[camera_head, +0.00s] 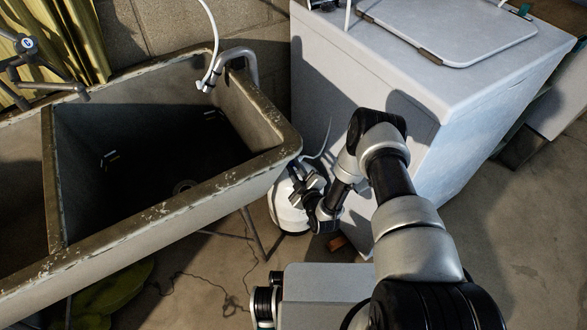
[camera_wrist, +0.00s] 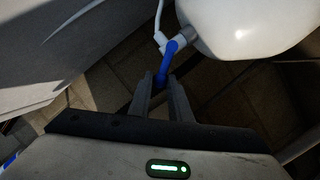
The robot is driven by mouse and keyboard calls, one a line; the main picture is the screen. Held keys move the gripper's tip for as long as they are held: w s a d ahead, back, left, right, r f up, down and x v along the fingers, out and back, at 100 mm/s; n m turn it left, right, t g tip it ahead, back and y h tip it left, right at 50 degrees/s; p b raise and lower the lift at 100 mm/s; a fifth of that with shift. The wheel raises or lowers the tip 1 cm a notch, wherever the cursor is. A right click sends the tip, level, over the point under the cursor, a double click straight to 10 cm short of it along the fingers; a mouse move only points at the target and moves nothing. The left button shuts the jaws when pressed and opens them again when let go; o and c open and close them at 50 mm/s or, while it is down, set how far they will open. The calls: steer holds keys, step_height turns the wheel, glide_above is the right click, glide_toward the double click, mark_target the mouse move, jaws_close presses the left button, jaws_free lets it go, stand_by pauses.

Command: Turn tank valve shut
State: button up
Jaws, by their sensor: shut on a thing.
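The white tank (camera_head: 290,207) stands on the floor between the sink and the white appliance, partly hidden by my arm. In the wrist view the rounded white tank (camera_wrist: 245,25) fills the upper right. A blue valve handle (camera_wrist: 165,62) sticks out from the metal fitting (camera_wrist: 186,36) at the tank's end. My gripper (camera_wrist: 161,88) is shut on the blue handle, whose lower end lies between the two fingers. In the head view my gripper (camera_head: 303,190) is at the tank's top, and the handle cannot be made out there.
A worn concrete sink (camera_head: 150,215) stands on the left, its corner close to my gripper. A large white appliance (camera_head: 450,90) stands right behind my arm. A thin white tube (camera_wrist: 158,20) runs up from the valve. Bare floor (camera_head: 520,240) shows at right.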

steer(key=shift+o, duration=0.2)
steer(key=shift+w+d+r, duration=0.4)
steer(key=shift+d, duration=0.05)
steer(key=shift+w+d+r, duration=0.1)
steer(key=shift+d, duration=0.05)
steer(key=shift+o, duration=0.4)
steer(key=shift+w+d+r, duration=0.1)
steer(key=shift+w+d, duration=0.25)
steer(key=shift+d, duration=0.25)
steer(key=o, duration=0.9)
steer(key=shift+c, duration=0.2)
steer(key=shift+s, duration=0.1)
